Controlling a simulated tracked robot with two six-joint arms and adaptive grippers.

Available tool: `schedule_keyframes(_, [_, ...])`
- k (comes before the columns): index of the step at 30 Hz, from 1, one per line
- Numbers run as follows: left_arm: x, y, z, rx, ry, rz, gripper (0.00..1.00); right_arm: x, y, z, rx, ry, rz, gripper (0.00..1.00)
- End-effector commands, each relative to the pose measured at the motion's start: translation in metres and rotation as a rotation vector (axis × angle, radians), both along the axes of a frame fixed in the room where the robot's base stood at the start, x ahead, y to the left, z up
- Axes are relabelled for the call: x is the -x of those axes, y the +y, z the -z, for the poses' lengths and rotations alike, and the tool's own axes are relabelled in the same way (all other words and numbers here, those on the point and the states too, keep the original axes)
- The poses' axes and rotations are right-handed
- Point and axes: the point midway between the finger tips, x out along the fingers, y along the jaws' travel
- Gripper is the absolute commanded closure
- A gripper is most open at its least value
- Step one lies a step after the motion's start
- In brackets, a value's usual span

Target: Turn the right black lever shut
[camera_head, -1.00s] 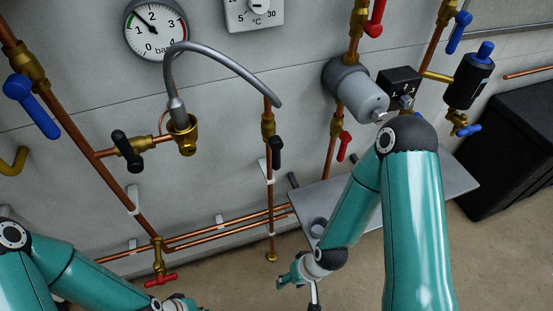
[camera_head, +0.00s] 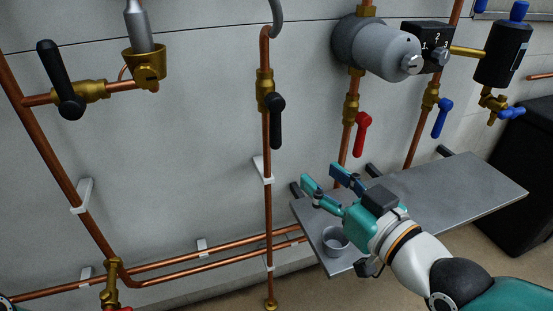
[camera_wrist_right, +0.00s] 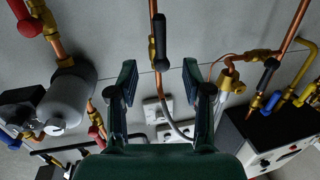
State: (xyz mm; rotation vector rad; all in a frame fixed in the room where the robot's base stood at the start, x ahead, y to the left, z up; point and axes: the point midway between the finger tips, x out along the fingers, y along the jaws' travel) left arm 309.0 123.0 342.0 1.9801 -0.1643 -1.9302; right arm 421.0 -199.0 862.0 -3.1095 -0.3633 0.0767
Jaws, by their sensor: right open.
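The right black lever (camera_head: 277,120) sits on a brass valve (camera_head: 264,88) on a vertical copper pipe. Its handle points down, roughly in line with the pipe. It also shows in the right wrist view (camera_wrist_right: 160,42), ahead of and between the two fingers. My right gripper (camera_head: 322,178) is open and empty, below and to the right of the lever and apart from it. Its fingers point toward the wall; they show well apart in the right wrist view (camera_wrist_right: 159,70). A left black lever (camera_head: 60,80) stands steeply across a horizontal pipe. My left gripper is not in view.
A grey metal shelf (camera_head: 450,195) with a small grey cup (camera_head: 335,241) lies under my right gripper. A red lever (camera_head: 362,133), a blue lever (camera_head: 442,118) and a grey cylinder (camera_head: 385,50) are to the right.

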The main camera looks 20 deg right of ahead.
Motion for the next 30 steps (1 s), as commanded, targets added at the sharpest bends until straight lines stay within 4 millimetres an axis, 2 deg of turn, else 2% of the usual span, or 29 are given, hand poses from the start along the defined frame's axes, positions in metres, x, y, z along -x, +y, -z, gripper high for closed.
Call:
schedule_keyframes(1, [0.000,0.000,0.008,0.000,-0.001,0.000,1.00,0.005,-0.001,0.000,0.003,-0.027,0.001,0.50])
schedule_keyframes(5, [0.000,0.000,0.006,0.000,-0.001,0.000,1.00,0.006,-0.001,-0.008,0.006,-0.051,0.002,0.50])
schedule_keyframes(11, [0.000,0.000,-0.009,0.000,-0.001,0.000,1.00,-0.010,0.002,-0.011,0.006,-0.046,0.002,0.50])
schedule_keyframes(26, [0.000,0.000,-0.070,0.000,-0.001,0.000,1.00,-0.071,0.017,-0.013,0.005,-0.042,0.001,0.50])
schedule_keyframes(30, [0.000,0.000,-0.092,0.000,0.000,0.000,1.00,-0.084,0.020,-0.015,0.005,-0.042,0.000,0.50])
